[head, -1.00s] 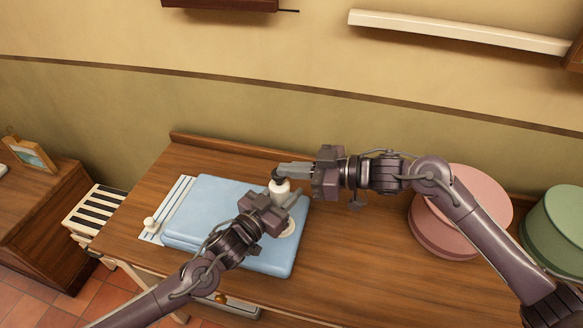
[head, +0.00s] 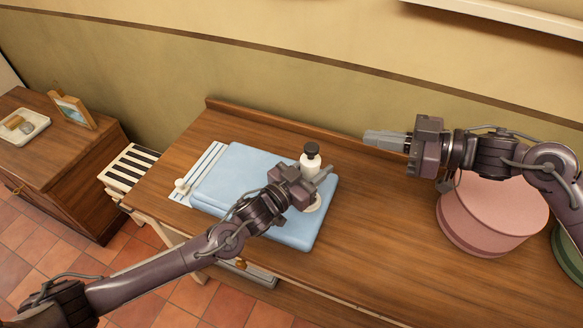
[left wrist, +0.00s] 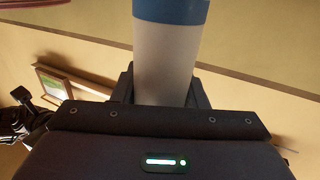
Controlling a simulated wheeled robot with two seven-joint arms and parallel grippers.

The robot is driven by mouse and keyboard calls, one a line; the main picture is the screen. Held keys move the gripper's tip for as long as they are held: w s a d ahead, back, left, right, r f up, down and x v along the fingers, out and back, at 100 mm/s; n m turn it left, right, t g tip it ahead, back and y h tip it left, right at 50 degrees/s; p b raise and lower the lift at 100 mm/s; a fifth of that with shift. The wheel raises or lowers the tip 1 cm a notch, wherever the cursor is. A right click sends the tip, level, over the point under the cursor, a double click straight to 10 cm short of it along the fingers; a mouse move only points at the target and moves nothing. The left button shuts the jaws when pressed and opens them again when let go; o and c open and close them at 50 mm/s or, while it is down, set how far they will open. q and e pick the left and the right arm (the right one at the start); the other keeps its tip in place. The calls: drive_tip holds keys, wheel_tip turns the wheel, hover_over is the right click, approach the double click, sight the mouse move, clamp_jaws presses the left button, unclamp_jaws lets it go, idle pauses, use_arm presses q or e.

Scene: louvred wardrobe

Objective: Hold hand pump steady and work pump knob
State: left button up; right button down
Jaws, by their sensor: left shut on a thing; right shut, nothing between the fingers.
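The hand pump is a white bottle (head: 309,167) with a black knob (head: 312,149) on top. It stands upright above the blue folded pad (head: 240,170), near a round cream disc (head: 316,203). My left gripper (head: 318,181) is shut around the pump's body, hiding its lower part. In the left wrist view a pale cylinder with a blue band (left wrist: 166,55), apparently the pump's body, sits between the fingers. My right gripper (head: 368,139) is shut and empty, to the right of the knob and clear of it.
A pink round box (head: 490,220) stands at the right under my right arm, with a green one (head: 572,245) beside it. A white slatted panel (head: 205,167) lies left of the pad. The wooden top (head: 375,235) is bare between pad and pink box.

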sight(312, 146)
idle(0.3)
drive_tip(key=c, duration=1.8)
unclamp_jaws()
drive_tip(key=shift+f, duration=0.4)
drive_tip(key=o, duration=0.7)
drive_tip(key=f, duration=0.2)
drive_tip(key=f+y, duration=0.1)
drive_tip(key=f, duration=0.1)
drive_tip(key=f+y, duration=0.1)
drive_tip(key=f, duration=0.1)
drive_tip(key=shift+w+a+f+t, duration=0.15)
drive_tip(key=shift+w+a+t, duration=0.15)
drive_tip(key=shift+a+t, duration=0.1)
drive_tip(key=x, duration=1.2)
drive_tip(key=shift+s+f, duration=0.1)
drive_tip(key=shift+f, duration=0.25)
